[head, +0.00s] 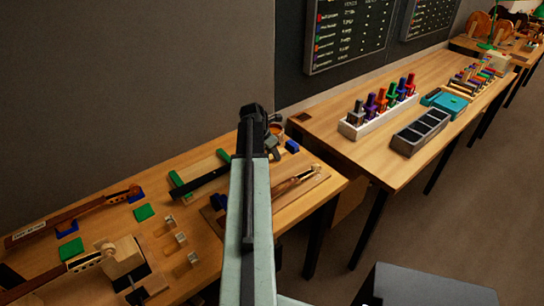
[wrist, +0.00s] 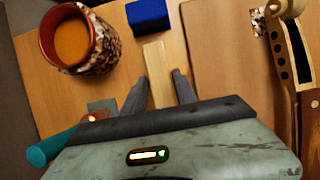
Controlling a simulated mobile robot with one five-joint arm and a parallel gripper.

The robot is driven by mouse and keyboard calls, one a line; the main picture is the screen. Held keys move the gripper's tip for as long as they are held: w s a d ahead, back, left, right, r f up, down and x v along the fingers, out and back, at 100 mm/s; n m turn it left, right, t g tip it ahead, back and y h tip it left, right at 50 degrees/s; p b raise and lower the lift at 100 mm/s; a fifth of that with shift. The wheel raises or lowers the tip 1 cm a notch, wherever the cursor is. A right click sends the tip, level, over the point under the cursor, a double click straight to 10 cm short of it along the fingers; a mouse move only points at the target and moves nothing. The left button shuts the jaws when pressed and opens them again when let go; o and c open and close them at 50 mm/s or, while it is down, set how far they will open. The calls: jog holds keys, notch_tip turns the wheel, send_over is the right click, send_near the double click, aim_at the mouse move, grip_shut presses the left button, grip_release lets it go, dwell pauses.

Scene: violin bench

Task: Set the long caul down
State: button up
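The long caul (wrist: 157,65) is a pale, straight wooden strip in the wrist view. It lies between the two fingers of my gripper (wrist: 160,76), with its far end sticking out past the fingertips towards a blue block (wrist: 149,15). The fingertips appear to touch its two long sides, so my gripper looks shut on it. I cannot tell whether its underside rests on the bench. In the head view my gripper (head: 274,149) is partly hidden behind my arm, over the right back part of the near bench, and the caul cannot be made out.
A mug of orange-brown liquid (wrist: 72,42) stands close left of my gripper. A teal-handled tool (wrist: 50,146) lies below it. A board with a violin neck (wrist: 295,60) is at right. The near bench (head: 222,238) holds several necks and blocks; bare wood lies around the caul.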

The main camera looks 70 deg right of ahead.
jog(key=shift+o, duration=0.6)
jog(key=shift+r, duration=0.25)
jog(key=p+v, duration=1.1)
jog(key=v, duration=0.1)
jog(key=shift+s, duration=0.1)
